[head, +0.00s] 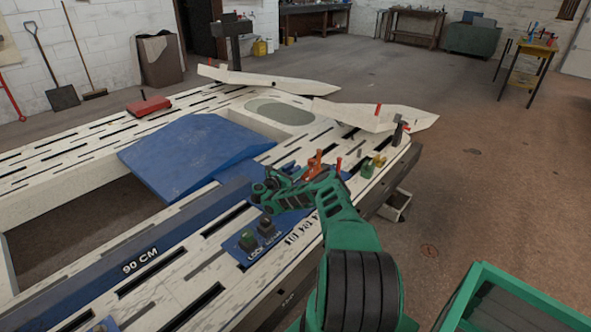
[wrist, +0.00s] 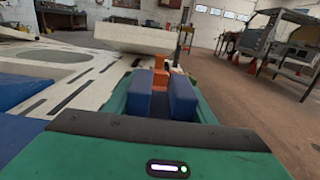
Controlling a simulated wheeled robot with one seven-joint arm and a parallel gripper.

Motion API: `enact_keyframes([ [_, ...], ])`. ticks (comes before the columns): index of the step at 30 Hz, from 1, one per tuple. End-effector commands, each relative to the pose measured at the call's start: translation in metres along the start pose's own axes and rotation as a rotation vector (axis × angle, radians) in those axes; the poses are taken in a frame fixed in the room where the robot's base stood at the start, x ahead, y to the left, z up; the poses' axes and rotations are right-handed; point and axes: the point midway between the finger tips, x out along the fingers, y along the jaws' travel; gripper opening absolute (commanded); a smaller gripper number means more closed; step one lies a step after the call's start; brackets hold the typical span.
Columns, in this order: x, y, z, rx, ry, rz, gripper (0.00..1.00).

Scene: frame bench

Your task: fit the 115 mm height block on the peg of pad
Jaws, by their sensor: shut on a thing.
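My gripper (wrist: 161,95) shows in the wrist view with its two blue fingers closed around an orange block (wrist: 160,78), whose upper part stands out between and beyond the fingertips. In the head view my green hand is over the right part of the bench, with the orange block (head: 317,163) at its far side. The block's lower end is hidden by the fingers and hand. I cannot clearly make out the pad or its peg. Thin red upright pieces (head: 378,109) stand on the white arm and near the block, but I cannot tell what they are.
The white slotted bench (head: 75,155) carries a blue ramp (head: 190,150), white arms (head: 268,80) and a blue control plate (head: 240,248). A green block (head: 367,169) and a yellow block (head: 380,161) stand near the right edge. Open floor lies to the right.

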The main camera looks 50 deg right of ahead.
Motion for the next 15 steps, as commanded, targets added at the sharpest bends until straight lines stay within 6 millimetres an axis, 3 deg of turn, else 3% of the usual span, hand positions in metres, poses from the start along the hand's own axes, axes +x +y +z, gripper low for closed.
enact_keyframes([
  [12,0.0005,0.0,-0.0068,0.002,-0.001,-0.001,0.0],
  [13,0.0006,0.0,-0.0064,0.002,-0.001,-0.001,0.57],
  [15,0.0006,0.0,-0.0064,0.001,-0.001,-0.001,0.72],
])
